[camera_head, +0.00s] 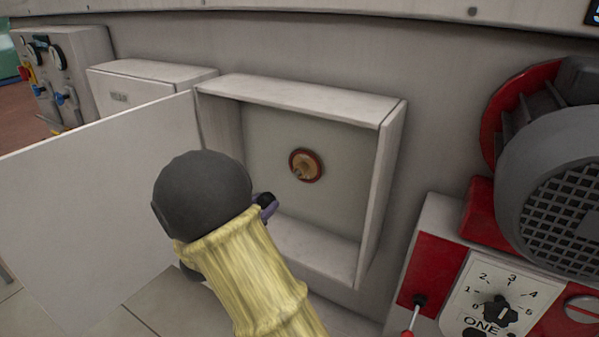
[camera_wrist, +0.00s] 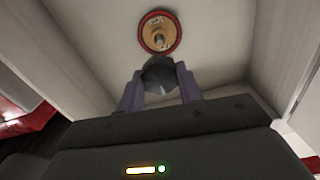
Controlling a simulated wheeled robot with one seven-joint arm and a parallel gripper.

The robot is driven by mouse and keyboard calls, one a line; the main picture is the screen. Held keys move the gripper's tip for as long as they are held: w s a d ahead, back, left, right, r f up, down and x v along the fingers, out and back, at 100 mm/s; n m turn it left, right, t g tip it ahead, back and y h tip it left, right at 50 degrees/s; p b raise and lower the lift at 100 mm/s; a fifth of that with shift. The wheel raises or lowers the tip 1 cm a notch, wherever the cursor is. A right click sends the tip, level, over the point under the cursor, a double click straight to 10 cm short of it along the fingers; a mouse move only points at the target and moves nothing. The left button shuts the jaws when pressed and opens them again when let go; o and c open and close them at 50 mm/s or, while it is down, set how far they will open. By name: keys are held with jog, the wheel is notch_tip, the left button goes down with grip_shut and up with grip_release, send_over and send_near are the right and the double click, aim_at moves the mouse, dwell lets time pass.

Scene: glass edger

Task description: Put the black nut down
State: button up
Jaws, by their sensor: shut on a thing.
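My gripper (camera_wrist: 160,84) is shut on the black nut (camera_wrist: 158,74), which sits between its two purple fingers in the wrist view. In the head view the black nut (camera_head: 265,199) shows as a small dark piece at the purple fingertips, in front of the open box. A round red-rimmed disc (camera_head: 306,165) with a tan middle and a metal stud is on the back wall of the box. The disc also shows just beyond the nut in the wrist view (camera_wrist: 159,32). The nut appears apart from the stud.
The open wall box (camera_head: 391,190) has walls close around my gripper. Its white door (camera_head: 100,205) stands swung open to the left. A red switch panel (camera_head: 432,270) with a dial and a large grey motor (camera_head: 555,190) are at the right. Tiled floor (camera_head: 160,305) shows below.

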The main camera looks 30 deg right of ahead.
jog(key=shift+v, duration=0.8)
jog(key=a+f+n+t+y, duration=0.1)
jog(key=f+n+t+y, duration=0.3)
jog(key=f, duration=1)
jog(key=s+a+f+n+t+y, duration=0.1)
jog(key=a+f+n+t+y, duration=0.1)
jog(key=f+n+t+y, duration=0.2)
notch_tip(320, 180, down, 12)
jog(key=n+y, duration=0.3)
jog(key=y, duration=0.4)
jog(key=shift+s+a+r, duration=0.15)
jog(key=shift+a+r, duration=0.05)
